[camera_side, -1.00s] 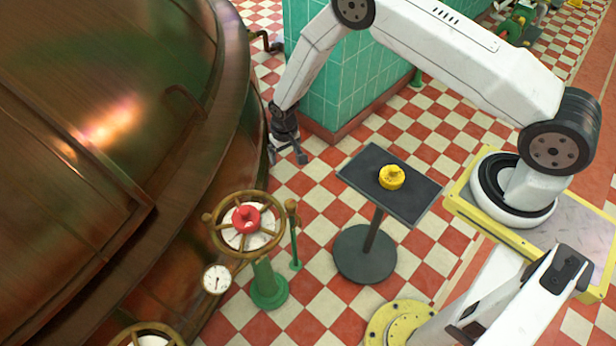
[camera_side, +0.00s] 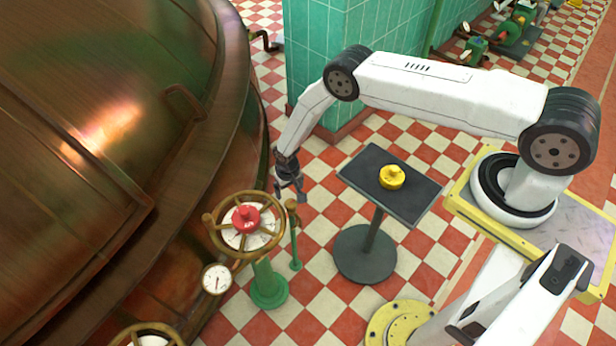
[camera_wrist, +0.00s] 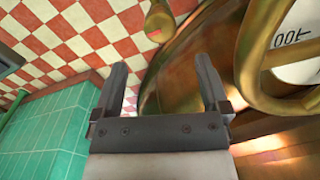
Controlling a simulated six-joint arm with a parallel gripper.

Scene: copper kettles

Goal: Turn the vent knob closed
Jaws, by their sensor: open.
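A red knob (camera_side: 246,217) with white marking sits on a white dial (camera_side: 233,238) inside a brass handwheel (camera_side: 213,236) on a green post. I cannot tell from its marking how it is set. My gripper (camera_side: 291,197) is open and empty, just beyond the wheel's upper right edge in the side view and apart from the red knob. In the wrist view, the open fingers (camera_wrist: 161,65) have nothing between them. The wheel's brass rim (camera_wrist: 250,60) and part of the lettered white dial (camera_wrist: 300,45) show at the right; the red knob is out of that view.
A yellow knob-like piece (camera_side: 392,177) rests on a black pedestal table (camera_side: 365,165). The copper kettle (camera_side: 90,200) fills the left; a green tiled pillar (camera_side: 318,60) stands behind.

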